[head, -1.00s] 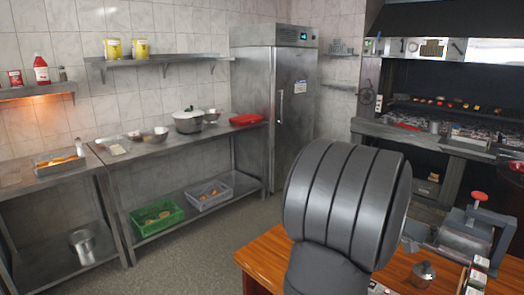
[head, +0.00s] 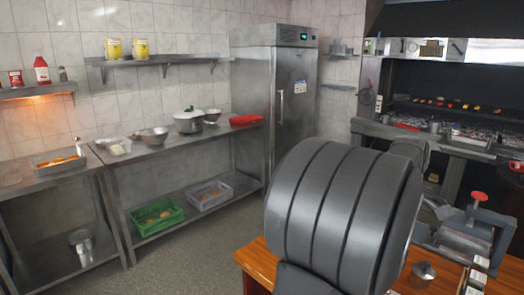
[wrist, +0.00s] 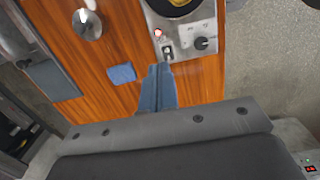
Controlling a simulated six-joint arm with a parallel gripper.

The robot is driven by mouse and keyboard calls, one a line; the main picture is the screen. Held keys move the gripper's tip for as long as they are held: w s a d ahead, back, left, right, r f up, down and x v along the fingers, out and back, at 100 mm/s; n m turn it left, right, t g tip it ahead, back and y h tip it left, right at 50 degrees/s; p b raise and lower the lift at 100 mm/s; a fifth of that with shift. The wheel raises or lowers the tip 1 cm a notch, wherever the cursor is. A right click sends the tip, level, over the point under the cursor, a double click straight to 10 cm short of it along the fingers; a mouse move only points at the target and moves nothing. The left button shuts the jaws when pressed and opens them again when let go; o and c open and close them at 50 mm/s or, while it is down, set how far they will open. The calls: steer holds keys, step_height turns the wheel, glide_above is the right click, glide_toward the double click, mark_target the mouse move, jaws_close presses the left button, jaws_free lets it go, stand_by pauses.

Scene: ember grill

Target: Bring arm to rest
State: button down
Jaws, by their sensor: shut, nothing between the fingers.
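My gripper (wrist: 158,88) shows in the wrist view with its blue-grey fingers shut together and nothing between them. It points over the orange-brown wooden table (wrist: 110,45), apart from the things on it as far as I can tell. In the head view my large dark grey ribbed arm segment fills the lower middle and right. It covers part of the wooden table (head: 258,258). The gripper itself cannot be made out in the head view.
In the wrist view a blue square (wrist: 122,73), a metal lidded pot (wrist: 88,25) and a control box (wrist: 190,38) are on the table. In the head view a steel bench (head: 165,142), a fridge (head: 283,110) and a grill (head: 470,140) stand beyond. The floor (head: 225,235) is clear.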

steer(key=shift+w+a+r+t+y, duration=0.1)
steer(key=shift+a+r+t+y, duration=0.15)
steer(key=shift+r, duration=0.25)
steer(key=shift+w+a+r+t+y, duration=0.1)
steer(key=shift+r+t+y, duration=0.2)
steer(key=shift+r, duration=0.2)
steer(key=c, duration=2.1)
jaws_free()
steer(key=o, duration=1.5)
steer(key=shift+g+h, duration=0.25)
steer(key=shift+g, duration=0.1)
steer(key=s+r, duration=0.1)
steer(key=s, duration=0.1)
steer(key=s+d+r, duration=0.1)
steer(key=s, duration=0.1)
steer(key=s+r, duration=0.2)
steer(key=shift+s+d+r, duration=0.1)
steer(key=shift+s+d, duration=0.15)
steer(key=shift+s, duration=0.1)
steer(key=shift+c, duration=0.2)
steer(key=o, duration=0.3)
steer(key=shift+s+f, duration=0.2)
steer(key=o, duration=0.3)
step_height(320, 180, down, 9)
steer(key=shift+f, duration=0.2)
steer(key=shift+o, duration=0.2)
step_height(320, 180, up, 10)
